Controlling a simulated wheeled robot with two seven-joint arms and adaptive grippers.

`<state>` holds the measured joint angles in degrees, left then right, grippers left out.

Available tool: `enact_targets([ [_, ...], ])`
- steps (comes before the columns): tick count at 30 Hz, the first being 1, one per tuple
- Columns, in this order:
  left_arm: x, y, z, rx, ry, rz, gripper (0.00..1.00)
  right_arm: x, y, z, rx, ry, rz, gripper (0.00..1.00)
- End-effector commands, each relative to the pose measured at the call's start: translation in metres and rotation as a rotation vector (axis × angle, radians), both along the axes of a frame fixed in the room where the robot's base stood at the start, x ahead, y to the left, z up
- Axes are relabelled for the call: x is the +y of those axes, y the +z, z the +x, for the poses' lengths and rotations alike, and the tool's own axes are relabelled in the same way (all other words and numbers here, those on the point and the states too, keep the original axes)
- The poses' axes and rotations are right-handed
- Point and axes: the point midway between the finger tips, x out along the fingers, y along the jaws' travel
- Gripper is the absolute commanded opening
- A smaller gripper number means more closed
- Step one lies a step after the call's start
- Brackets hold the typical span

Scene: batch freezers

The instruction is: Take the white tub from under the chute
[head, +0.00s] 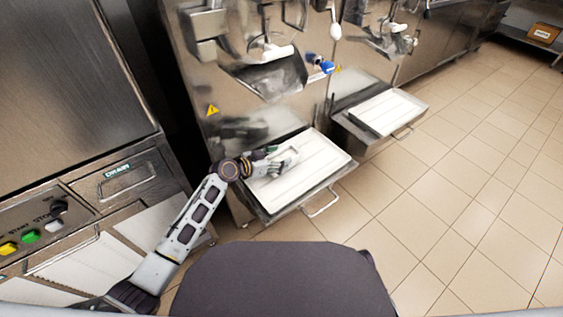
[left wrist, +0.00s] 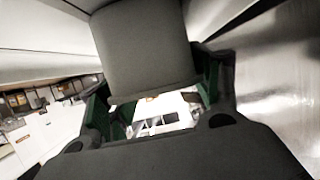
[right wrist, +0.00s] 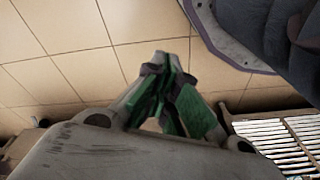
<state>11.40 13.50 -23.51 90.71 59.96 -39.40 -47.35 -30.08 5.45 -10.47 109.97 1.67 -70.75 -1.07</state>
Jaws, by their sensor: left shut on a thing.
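The white tub (head: 284,161) is in the head view over the white tray under the first machine's chute (head: 272,77). My left gripper (head: 268,160) reaches in from the left and is shut on it. In the left wrist view the tub (left wrist: 146,45) looks grey in shade, between the green finger pads of the left gripper (left wrist: 155,95). Whether the tub touches the tray is hard to tell. My right gripper (right wrist: 170,85) shows only in its wrist view, with its green fingers together and nothing visible between them.
The white tray (head: 322,166) juts from the first machine, with a wire handle (head: 321,203) in front. A second machine holds a similar tray (head: 385,112) to the right. A steel cabinet with buttons (head: 30,236) stands at left. The tiled floor at right is clear.

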Motion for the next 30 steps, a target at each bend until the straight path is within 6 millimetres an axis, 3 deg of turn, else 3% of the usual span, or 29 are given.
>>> enact_targets([
  [14, 0.000, 0.016, 0.001, -0.003, 0.000, 0.000, 0.31, 0.000, -0.004, 0.002, -0.014, -0.003, 0.001, 0.00],
  [30, 0.000, 0.081, 0.000, -0.003, -0.001, 0.001, 0.31, -0.014, -0.056, -0.003, -0.027, -0.011, -0.018, 0.00],
])
